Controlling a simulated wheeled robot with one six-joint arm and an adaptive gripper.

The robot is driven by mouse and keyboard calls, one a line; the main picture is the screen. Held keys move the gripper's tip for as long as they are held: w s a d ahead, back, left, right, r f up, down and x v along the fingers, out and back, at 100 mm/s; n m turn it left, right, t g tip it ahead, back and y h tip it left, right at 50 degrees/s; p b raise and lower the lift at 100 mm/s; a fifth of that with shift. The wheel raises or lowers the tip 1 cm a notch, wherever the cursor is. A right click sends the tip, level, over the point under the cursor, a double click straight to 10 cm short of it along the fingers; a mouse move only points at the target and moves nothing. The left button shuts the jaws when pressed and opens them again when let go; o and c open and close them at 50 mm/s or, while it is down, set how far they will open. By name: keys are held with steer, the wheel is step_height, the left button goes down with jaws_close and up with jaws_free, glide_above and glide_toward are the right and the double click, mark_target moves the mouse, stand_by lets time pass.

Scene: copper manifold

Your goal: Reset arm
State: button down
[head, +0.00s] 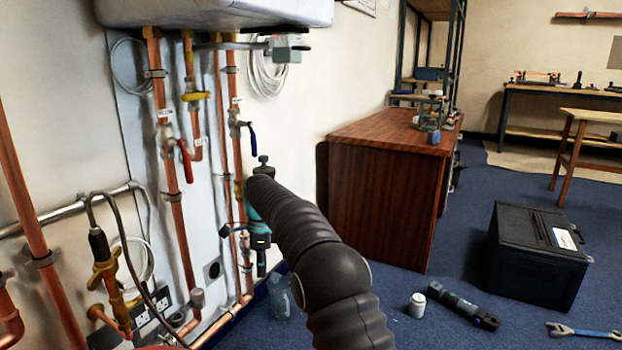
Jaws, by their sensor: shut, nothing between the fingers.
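My arm reaches up from the bottom middle toward the copper pipework on the left wall. My gripper (226,230) is at the arm's far end, partly hidden behind the black sleeved arm. It is shut and holds nothing. It appears just in front of the right-hand copper pipe (236,170); I cannot tell whether it touches. A red lever valve (185,160) is on the pipe to its left. A blue lever valve (251,138) is above it.
A white boiler (215,12) hangs above the pipes. A wooden cabinet (375,195) stands right of my arm. A black case (537,255), a white can (417,305), a dark tool (463,306) and a wrench (585,332) are on the blue floor.

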steer(key=s+d+r+n+t+p, duration=0.25)
steer(key=s+d+r+n, duration=0.55)
steer(key=s+d+r, duration=1)
steer(key=s+d+f+n+t, duration=0.1)
steer(key=s+d+n, duration=0.1)
steer(key=s, duration=0.5)
steer(key=s+d+f+n+t+p, duration=0.1)
steer(key=s+d+f+n, duration=0.1)
steer(key=s+d, duration=0.3)
steer(key=s+d+f+n+t, duration=0.1)
steer(key=s+d+n, duration=0.3)
steer(key=s, duration=0.7)
steer(key=shift+f+t+p, duration=0.3)
steer(key=shift+t+p, duration=0.05)
steer(key=shift+p, duration=0.05)
steer(key=shift+s, duration=0.1)
